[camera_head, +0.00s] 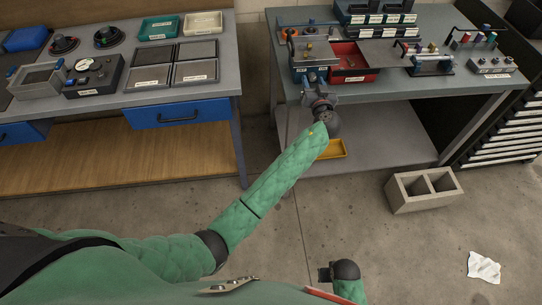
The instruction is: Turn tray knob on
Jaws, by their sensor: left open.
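My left arm reaches up to the front left corner of the right workbench (405,85). My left gripper (311,82) is open at the bench's front edge, just below a small blue and grey box (318,60) with small knobs on top. A red tray (352,62) with a grey plate beside it lies right of that box. The labels are too small to read, so I cannot tell which knob is the tray knob. No contact between gripper and knob is visible. My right gripper (325,273) shows low in the picture, far from the bench, its fingers unclear.
More devices with knobs (490,65) and a test-tube-like rack (472,39) stand on the bench's right. A yellow bin (333,149) is on its lower shelf. A concrete block (424,188) and white cloth (484,267) lie on the floor. Another bench (215,75) stands left.

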